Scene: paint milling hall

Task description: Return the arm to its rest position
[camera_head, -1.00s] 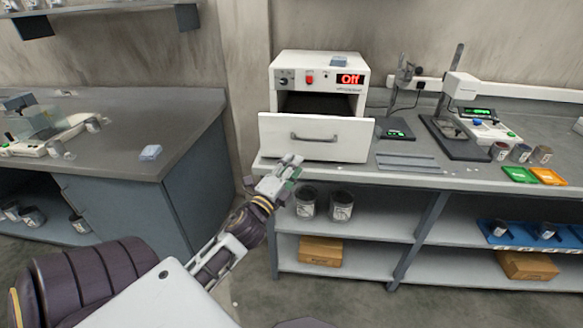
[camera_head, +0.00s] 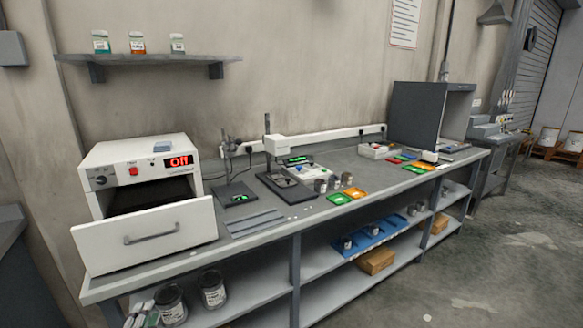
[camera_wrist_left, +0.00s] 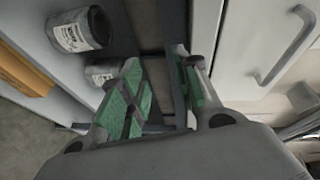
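My left gripper (camera_head: 145,314) shows at the bottom left of the head view, low in front of the bench edge, beside the cans on the shelf below. In the left wrist view its green-padded fingers (camera_wrist_left: 160,95) are apart, with nothing seen held between them. The rest of the left arm is out of the head view. My right gripper is in neither view.
A white oven (camera_head: 135,165) reading "Off" has its front drawer (camera_head: 185,238) pulled out; its handle (camera_wrist_left: 290,45) is close to the gripper. Cans (camera_head: 212,290) stand on the lower shelf (camera_head: 250,305). Floor (camera_head: 450,270) at right is clear.

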